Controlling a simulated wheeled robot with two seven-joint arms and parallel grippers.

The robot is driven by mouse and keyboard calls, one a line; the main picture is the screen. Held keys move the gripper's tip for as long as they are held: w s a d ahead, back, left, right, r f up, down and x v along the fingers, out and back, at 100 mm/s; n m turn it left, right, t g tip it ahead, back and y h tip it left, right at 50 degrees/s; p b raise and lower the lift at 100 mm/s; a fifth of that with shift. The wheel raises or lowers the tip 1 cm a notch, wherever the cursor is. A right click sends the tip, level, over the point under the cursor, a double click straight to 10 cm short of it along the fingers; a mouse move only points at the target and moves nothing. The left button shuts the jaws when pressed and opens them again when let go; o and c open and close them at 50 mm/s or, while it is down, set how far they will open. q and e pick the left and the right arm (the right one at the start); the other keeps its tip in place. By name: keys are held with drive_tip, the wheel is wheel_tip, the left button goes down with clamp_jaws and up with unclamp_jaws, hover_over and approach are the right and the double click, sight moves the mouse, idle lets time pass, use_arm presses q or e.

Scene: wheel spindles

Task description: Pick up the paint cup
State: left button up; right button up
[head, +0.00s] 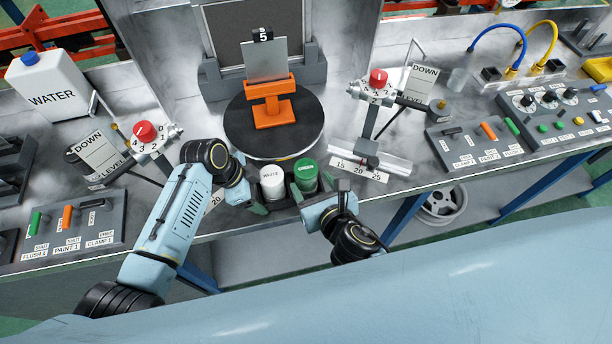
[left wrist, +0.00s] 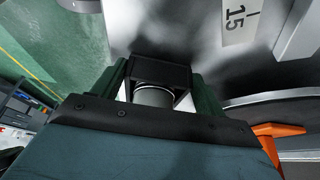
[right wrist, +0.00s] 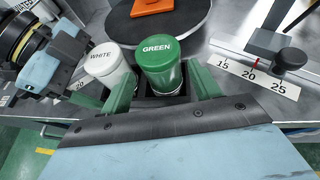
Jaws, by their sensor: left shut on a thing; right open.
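The white-lidded paint cup (head: 271,180) and the green-lidded paint cup (head: 305,175) stand side by side at the table's front edge, in front of the turntable. My left gripper (head: 262,200) is shut at the white cup; the left wrist view shows a pale cylinder (left wrist: 154,97) and a dark square frame between its green fingers. My right gripper (right wrist: 165,85) is open, with its green fingers on either side of the green cup (right wrist: 160,64). The white cup (right wrist: 107,66) also shows there, left of those fingers. The finger contacts are partly hidden.
An orange stand (head: 272,112) sits on the dark turntable (head: 240,130) behind the cups. Red-knobbed fixtures (head: 144,132) and (head: 378,78) flank it. A water jug (head: 50,90) stands left. Switch panels (head: 470,145) line both sides.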

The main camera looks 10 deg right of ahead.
sight(306, 174)
drive_tip(key=shift+x, duration=2.55)
drive_tip(key=shift+d, duration=0.15)
drive_tip(key=c, duration=0.9)
drive_tip(key=shift+c, duration=0.2)
wheel_tip(306, 174, up, 10)
drive_tip(key=shift+f, duration=0.1)
use_arm(q)
drive_tip(key=o, duration=1.1)
